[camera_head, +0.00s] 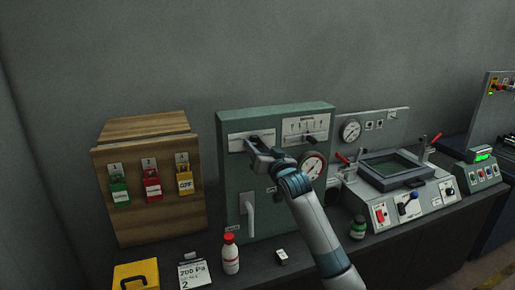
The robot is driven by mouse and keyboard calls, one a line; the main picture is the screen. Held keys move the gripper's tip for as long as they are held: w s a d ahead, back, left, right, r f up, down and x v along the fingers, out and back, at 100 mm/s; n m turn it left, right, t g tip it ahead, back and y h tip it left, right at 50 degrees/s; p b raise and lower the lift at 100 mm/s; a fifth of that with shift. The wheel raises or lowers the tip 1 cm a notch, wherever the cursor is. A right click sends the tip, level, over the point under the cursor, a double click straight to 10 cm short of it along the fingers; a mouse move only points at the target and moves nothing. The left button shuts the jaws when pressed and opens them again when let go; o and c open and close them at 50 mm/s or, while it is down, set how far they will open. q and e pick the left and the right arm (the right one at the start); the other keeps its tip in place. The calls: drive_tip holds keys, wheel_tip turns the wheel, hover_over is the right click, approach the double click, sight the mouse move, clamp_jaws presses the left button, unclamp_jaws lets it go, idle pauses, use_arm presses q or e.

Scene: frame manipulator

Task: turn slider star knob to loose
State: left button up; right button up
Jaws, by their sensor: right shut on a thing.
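The green panel box (233,172) stands on the bench in the middle of the head view. My right gripper (258,145) reaches up to its upper left part, in front of a pale plate (236,141) there. The gripper is shut on a small part at that plate, likely the star knob. The knob is hidden by the fingers, so its turn position cannot be told. A pale scale plate with a slider (306,126) is to the right of the gripper. My left gripper is not in view.
A wooden box with coloured padlocks (148,185) stands left. A white bottle with a red cap (230,255) stands in front. A grey machine (398,195) stands right.

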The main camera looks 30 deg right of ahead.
drive_tip(key=shift+r, duration=0.2)
drive_tip(key=o, duration=1)
drive_tip(key=shift+o, duration=0.2)
drive_tip(key=shift+f, duration=0.15)
drive_tip(key=shift+s+a+f+b, duration=0.1)
drive_tip(key=shift+s+b, duration=0.2)
drive_tip(key=shift+s, duration=0.15)
drive_tip(key=shift+s+a+f+b, duration=0.1)
drive_tip(key=shift+s+b, duration=0.15)
drive_tip(key=shift+s, duration=0.2)
drive_tip(key=s+a+b, duration=0.2)
drive_tip(key=s+b, duration=0.3)
drive_tip(key=s, duration=1)
drive_tip(key=shift+a+b, duration=0.25)
drive_tip(key=shift+b, duration=0.15)
drive_tip(key=shift+s+f, duration=0.1)
drive_tip(key=shift+f, duration=0.05)
